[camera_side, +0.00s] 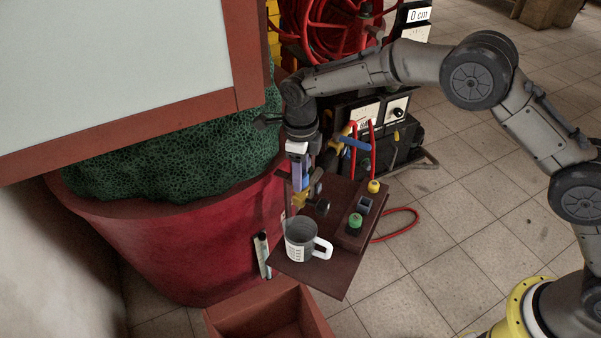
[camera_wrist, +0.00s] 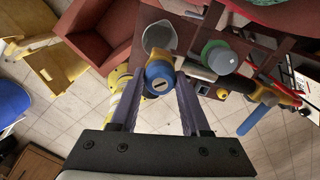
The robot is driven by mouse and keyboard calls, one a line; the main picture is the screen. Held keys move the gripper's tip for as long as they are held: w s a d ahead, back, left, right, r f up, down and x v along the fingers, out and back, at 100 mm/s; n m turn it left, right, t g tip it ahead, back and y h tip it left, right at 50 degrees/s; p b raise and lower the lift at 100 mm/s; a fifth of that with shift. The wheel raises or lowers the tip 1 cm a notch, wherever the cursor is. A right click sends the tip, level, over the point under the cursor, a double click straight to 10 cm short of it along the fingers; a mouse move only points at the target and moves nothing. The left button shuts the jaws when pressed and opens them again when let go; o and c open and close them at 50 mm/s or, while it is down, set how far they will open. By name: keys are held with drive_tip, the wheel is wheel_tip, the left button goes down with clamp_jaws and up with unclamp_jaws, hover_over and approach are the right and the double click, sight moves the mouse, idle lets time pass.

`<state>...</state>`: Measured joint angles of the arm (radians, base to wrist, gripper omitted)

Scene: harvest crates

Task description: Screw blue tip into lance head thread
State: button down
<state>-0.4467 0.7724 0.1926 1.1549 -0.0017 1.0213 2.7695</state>
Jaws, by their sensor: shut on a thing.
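My gripper (camera_wrist: 160,76) is shut on the blue tip (camera_wrist: 160,78), a round blue cap with a slot in the face turned to the wrist camera. In the side view my gripper (camera_side: 298,188) points down above the small shelf, and its fingers hide most of the tip. The lance head (camera_side: 301,201), brass-coloured with dark parts, lies directly below the fingers. It also shows beside and behind the tip in the wrist view (camera_wrist: 186,64). The tip overlaps the head there; I cannot tell whether it sits in the thread.
A grey measuring cup (camera_side: 299,241) stands on the brown shelf (camera_side: 330,281). A green tip (camera_side: 355,219) and a yellow tip (camera_side: 373,187) sit on the raised block at right. A large red tub (camera_side: 180,240) stands left, and an empty brown crate (camera_side: 258,305) in front.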

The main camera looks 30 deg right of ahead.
drive_tip(key=shift+m, duration=0.9)
drive_tip(key=c, duration=0.6)
unclamp_jaws()
drive_tip(key=shift+n, duration=0.9)
drive_tip(key=shift+n, duration=0.9)
